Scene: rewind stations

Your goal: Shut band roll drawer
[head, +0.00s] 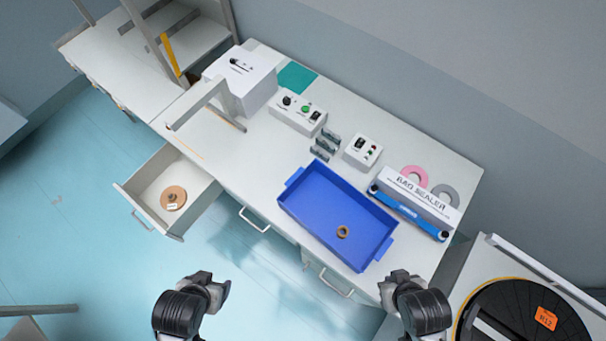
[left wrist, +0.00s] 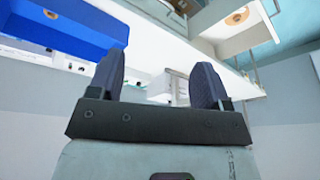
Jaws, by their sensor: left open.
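The band roll drawer (head: 148,186) stands pulled out of the left part of the white bench in the head view. A tan band roll (head: 173,198) lies inside it. The drawer also shows at the top right of the left wrist view (left wrist: 235,38), with the roll (left wrist: 237,16) in it. My left gripper (head: 220,288) is open and empty, in front of the bench, to the right of and nearer than the drawer, not touching it. Its two fingers (left wrist: 160,85) stand apart in the left wrist view. My right gripper (head: 388,285) is near the bench's front right; its jaw state is unclear.
A blue tray (head: 330,205) with a small tan ring (head: 342,232) sits at the bench's front edge. A bag sealer (head: 415,202), control boxes (head: 298,114) and a white box (head: 240,80) stand behind. A black turntable (head: 500,310) is at lower right. Floor before the drawer is clear.

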